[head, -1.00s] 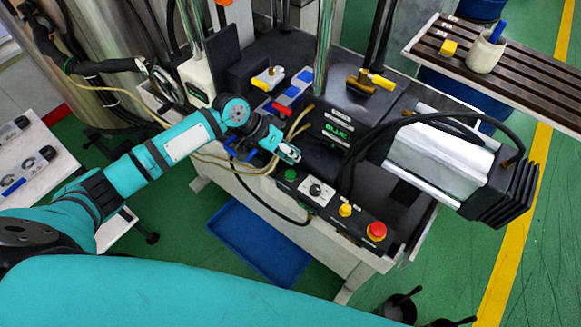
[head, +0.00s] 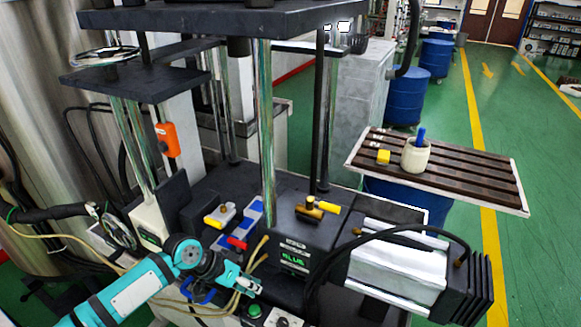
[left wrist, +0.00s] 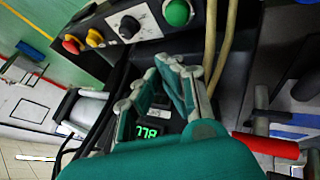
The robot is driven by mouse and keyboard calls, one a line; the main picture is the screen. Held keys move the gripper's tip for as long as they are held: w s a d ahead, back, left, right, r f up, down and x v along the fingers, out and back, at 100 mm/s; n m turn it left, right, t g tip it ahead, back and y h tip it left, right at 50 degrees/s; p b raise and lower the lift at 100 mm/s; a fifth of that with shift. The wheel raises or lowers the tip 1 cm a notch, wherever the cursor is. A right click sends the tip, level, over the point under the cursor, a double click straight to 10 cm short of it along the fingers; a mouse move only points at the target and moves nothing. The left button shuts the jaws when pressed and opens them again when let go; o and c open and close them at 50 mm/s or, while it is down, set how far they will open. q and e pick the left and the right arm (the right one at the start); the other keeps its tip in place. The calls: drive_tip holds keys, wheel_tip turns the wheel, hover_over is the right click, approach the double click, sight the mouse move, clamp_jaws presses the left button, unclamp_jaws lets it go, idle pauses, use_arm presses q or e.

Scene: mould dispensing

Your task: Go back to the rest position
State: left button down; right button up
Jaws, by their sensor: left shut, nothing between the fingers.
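My left gripper (head: 252,287) is at the front of the machine (head: 300,222), just above the control panel's left end. It is shut and empty. In the left wrist view its fingers (left wrist: 178,85) come together in front of a lit green display (left wrist: 146,132). The green button (left wrist: 177,13) and the black knob (left wrist: 130,25) show beyond them. My right gripper is not in either view.
Yellowish hoses (head: 258,262) run close beside the left gripper. Valves with a red handle (head: 237,243) and a yellow handle (head: 329,208) stand behind it. A slatted table (head: 450,188) with a white pot (head: 415,156) is at the right.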

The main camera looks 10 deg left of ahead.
use_arm(q)
drive_tip(key=s+d+f+m+y, duration=0.1)
drive_tip(key=s+d+f, duration=0.15)
drive_tip(key=s, duration=0.45)
drive_tip(key=s+d+f, duration=0.1)
drive_tip(key=s+d, duration=0.2)
drive_tip(key=s, duration=0.4)
drive_tip(key=s+a+r+n+t+y, duration=0.1)
drive_tip(key=s+a+n+y, duration=0.15)
drive_tip(key=s+a, duration=0.35)
drive_tip(key=s+a+r+n+y, duration=0.2)
drive_tip(key=s+a+y, duration=0.1)
drive_tip(key=s+a, duration=0.25)
wheel_tip(320, 180, down, 34)
drive_tip(key=s+g+b, duration=0.1)
drive_tip(key=s+b, duration=0.2)
drive_tip(key=b, duration=0.3)
drive_tip(key=s+a+f+g+b, duration=0.1)
drive_tip(key=s+a+f+b, duration=0.1)
drive_tip(key=s+f, duration=1.3)
wheel_tip(320, 180, down, 3)
drive_tip(key=shift+s+a+m+g+b, duration=0.3)
drive_tip(key=shift+m+b, duration=0.15)
drive_tip(key=shift+b, duration=0.25)
drive_tip(key=shift+y, duration=0.25)
